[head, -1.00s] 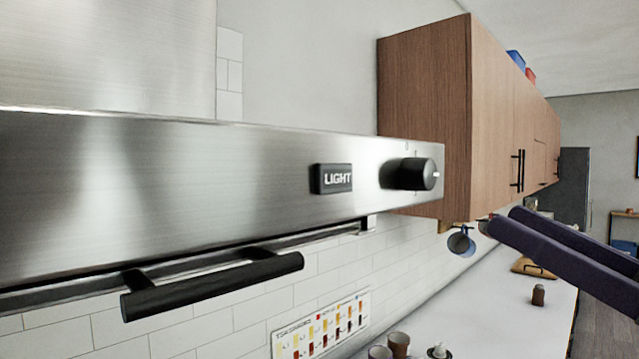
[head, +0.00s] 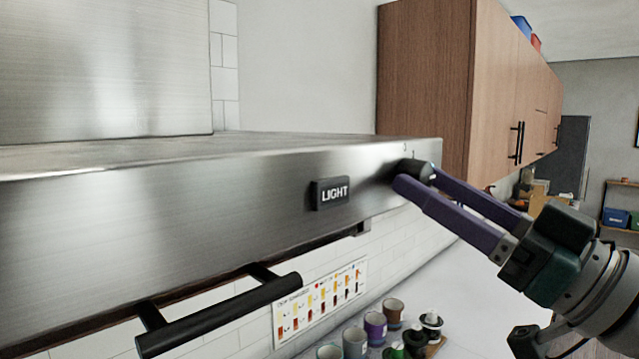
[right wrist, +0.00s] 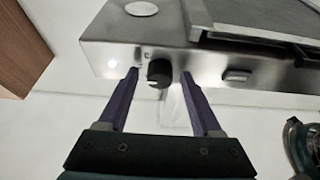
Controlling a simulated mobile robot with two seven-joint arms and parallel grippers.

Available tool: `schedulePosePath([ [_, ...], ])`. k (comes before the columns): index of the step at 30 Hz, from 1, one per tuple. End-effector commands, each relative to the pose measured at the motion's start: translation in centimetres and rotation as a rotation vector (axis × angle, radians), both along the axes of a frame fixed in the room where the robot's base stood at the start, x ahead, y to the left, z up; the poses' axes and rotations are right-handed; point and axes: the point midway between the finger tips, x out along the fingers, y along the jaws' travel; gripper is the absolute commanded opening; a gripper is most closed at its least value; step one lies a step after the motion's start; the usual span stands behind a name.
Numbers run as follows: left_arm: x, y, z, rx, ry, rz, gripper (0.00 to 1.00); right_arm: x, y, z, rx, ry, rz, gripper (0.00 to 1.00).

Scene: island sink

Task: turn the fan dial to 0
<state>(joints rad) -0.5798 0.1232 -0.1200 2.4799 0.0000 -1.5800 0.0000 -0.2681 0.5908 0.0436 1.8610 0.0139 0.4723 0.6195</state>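The fan dial (head: 413,167) is a black round knob on the front of the steel range hood (head: 200,215), near its right end. It also shows in the right wrist view (right wrist: 159,72). My right gripper (head: 416,179) is open, with its two purple fingers reaching to the hood front. In the right wrist view its fingertips (right wrist: 159,77) lie on either side of the dial, with a gap visible on both sides. The fingers hide part of the dial in the head view. Its setting cannot be read. My left gripper is not in view.
A black bar handle (head: 220,316) sticks out below the hood. A wooden wall cabinet (head: 425,90) stands just right of the hood. Several cups (head: 375,326) stand on the counter below.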

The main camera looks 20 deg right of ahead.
Motion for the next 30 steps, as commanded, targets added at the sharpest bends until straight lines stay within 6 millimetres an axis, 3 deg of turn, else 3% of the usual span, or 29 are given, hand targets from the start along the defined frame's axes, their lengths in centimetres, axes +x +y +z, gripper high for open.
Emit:
schedulePosePath([
  [2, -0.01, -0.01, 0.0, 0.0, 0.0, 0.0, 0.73, -0.02, -0.01, 0.01, 0.0, 0.0, 0.0, 0.56],
  [17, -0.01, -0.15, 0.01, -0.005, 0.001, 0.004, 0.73, -0.03, 0.0, 0.04, 0.0, -0.001, 0.001, 0.0],
  [30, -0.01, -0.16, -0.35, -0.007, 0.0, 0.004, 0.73, -0.02, -0.04, -0.05, -0.037, -0.016, 0.002, 0.0],
])
